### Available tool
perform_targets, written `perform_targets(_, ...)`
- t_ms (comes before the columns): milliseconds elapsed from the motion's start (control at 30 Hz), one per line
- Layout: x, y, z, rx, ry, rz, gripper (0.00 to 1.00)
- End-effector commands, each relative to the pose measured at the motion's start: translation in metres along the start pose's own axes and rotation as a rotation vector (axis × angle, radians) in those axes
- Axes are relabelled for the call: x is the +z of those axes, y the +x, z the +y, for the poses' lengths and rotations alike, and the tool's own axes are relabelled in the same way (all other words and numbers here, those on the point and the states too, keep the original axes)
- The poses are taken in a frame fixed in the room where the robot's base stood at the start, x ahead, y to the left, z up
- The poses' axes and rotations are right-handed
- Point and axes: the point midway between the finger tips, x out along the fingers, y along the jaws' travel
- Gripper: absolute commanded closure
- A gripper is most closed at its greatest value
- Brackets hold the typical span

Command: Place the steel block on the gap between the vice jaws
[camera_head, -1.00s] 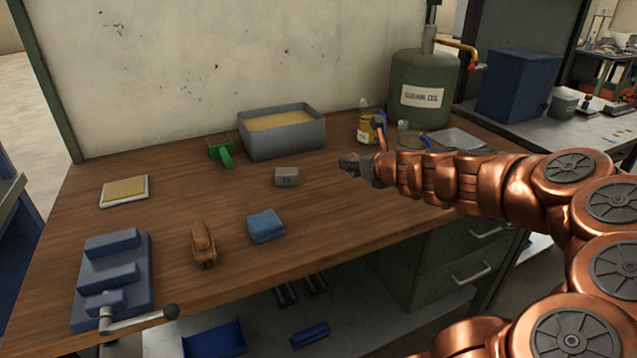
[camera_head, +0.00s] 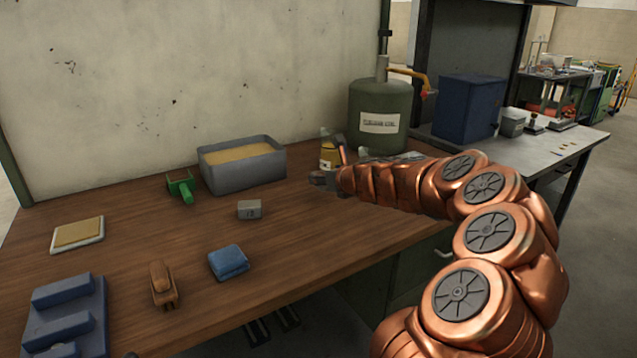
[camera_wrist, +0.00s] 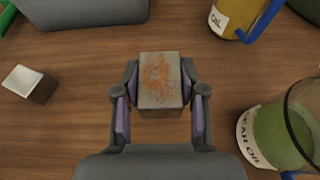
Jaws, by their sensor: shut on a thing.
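My gripper (camera_wrist: 160,90) is shut on a grey steel block (camera_wrist: 160,78) with rusty orange patches on its top, held between both fingers. In the head view my gripper (camera_head: 322,181) is at the back of the bench, by the yellow oil bottle (camera_head: 330,154); the held block is hard to make out there. The blue vice (camera_head: 62,318) lies at the lower left of the head view, far from my gripper. Its jaws and the gap between them show, but its lower part is cut off by the frame.
A small marked grey block (camera_head: 249,209) stands on the bench, also in the wrist view (camera_wrist: 30,84). A glass oil jar (camera_wrist: 285,130) stands right of my gripper.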

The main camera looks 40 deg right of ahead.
Motion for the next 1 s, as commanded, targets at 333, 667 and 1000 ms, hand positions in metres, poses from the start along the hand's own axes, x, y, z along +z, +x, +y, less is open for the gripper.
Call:
perform_targets(333, 0.011, 0.041, -0.016, 0.0, 0.0, 0.001, 1.0)
perform_targets(667, 0.012, 0.051, -0.019, 0.002, 0.001, -0.002, 1.0)
perform_targets(1000, -0.017, 0.062, -0.019, 0.004, 0.0, -0.001, 1.0)
